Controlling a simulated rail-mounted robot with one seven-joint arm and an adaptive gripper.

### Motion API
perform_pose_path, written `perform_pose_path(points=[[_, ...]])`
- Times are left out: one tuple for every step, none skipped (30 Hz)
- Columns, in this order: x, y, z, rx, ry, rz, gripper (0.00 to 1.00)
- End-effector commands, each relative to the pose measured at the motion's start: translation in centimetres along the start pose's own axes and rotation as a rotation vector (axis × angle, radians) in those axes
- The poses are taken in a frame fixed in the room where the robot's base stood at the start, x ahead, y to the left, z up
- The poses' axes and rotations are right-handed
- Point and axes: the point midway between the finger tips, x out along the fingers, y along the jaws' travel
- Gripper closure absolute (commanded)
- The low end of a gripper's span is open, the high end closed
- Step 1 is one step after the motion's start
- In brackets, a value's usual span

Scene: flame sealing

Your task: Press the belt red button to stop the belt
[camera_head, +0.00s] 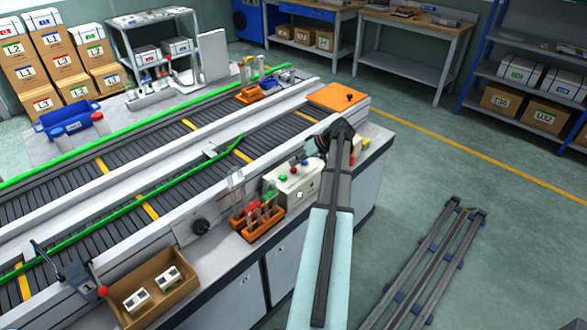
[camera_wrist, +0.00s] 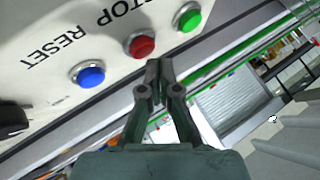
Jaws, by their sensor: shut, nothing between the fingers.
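The red button (camera_wrist: 140,44) sits on a white control panel (camera_wrist: 60,28) under the word STOP, between a green button (camera_wrist: 187,18) and a blue button (camera_wrist: 88,74) marked RESET. My gripper (camera_wrist: 158,64) is shut and empty. In the wrist view its fingertips appear just below and right of the red button; I cannot tell how far off they are in depth. In the head view the white control box (camera_head: 283,193) stands at the belt's near side, with the red button (camera_head: 294,169) small on top. My arm's end is beside its right side, and the fingers are hidden there.
The belt (camera_head: 85,178) with green rails runs behind the control box. An orange rack (camera_head: 262,226) with red-topped items stands left of the box. A wooden tray (camera_head: 180,298) with two white boxes lies farther left. Open floor (camera_head: 420,190) is on the right.

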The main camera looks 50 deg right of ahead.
Motion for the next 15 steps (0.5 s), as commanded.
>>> perform_pose_path(points=[[-0.26,-0.19,-0.19,0.000,0.000,0.000,1.00],[-0.35,-0.25,-0.26,0.000,0.000,0.000,1.00],[-0.43,-0.32,-0.32,0.000,0.000,0.000,1.00],[-0.48,-0.35,-0.35,0.000,0.000,0.000,1.00],[-0.50,-0.37,-0.37,0.000,0.000,0.000,1.00],[-0.51,-0.38,-0.37,0.000,0.000,0.000,1.00],[-0.51,-0.38,-0.37,0.000,0.000,0.000,1.00],[-0.50,-0.37,-0.37,0.000,0.000,0.000,1.00],[-0.49,-0.37,-0.36,0.000,0.000,0.000,1.00],[-0.49,-0.37,-0.36,0.000,0.000,0.000,1.00],[-0.49,-0.37,-0.36,0.000,0.000,0.000,1.00],[-0.49,-0.36,-0.36,0.000,0.000,0.000,1.00],[-0.49,-0.36,-0.37,0.000,0.000,0.000,1.00],[-0.52,-0.38,-0.38,0.000,0.000,0.000,1.00],[-0.58,-0.42,-0.43,0.000,0.000,0.000,1.00]])
